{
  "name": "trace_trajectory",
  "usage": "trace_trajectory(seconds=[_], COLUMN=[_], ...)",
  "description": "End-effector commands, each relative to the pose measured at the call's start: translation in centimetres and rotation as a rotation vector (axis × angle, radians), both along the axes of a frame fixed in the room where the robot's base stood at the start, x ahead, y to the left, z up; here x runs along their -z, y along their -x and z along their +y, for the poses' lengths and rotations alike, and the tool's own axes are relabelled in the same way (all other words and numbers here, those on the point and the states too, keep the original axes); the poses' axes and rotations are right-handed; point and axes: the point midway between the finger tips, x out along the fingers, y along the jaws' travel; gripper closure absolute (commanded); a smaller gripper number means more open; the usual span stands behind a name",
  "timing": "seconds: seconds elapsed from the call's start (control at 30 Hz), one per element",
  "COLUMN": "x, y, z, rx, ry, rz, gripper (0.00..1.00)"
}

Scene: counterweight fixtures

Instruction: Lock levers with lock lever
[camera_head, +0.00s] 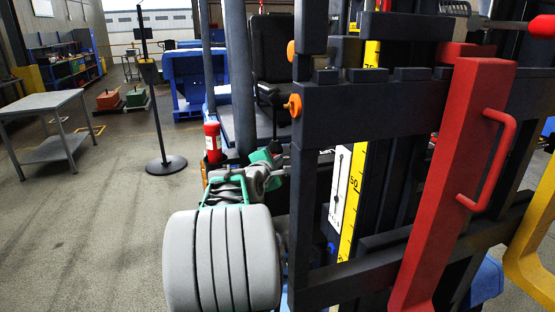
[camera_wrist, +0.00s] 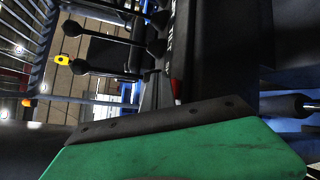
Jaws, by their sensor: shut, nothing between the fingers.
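Several dark levers with round knobs, one of them a lever (camera_wrist: 80,67), show at the upper left in the wrist view. I cannot tell which is the lock lever. In the head view, my gripper (camera_head: 272,163) is at the end of my green and grey arm, beside the dark mast frame. It looks shut and empty, and its fingertips are partly hidden by the frame. A green block with a dark strip fills the bottom of the wrist view, below the levers and apart from their knobs.
The mast frame (camera_head: 400,115) stands close on the right, with a red bar (camera_head: 455,165) and its handle. A dark seat (camera_head: 272,48) is behind it. A post (camera_head: 165,164) and a grey table (camera_head: 42,102) stand left. The floor between them is clear.

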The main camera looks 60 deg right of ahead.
Motion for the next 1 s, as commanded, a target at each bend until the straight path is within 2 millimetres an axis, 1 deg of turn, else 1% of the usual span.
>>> trace_trajectory(seconds=[0.33,0.73,1.0], x=[0.0,0.0,0.1], y=[1.4,1.7,3.6], z=[1.5,1.7,3.5], rx=[0.000,0.000,0.001], ry=[0.001,0.000,0.000], rz=[0.000,0.000,-0.001], gripper=[1.00,1.00,1.00])
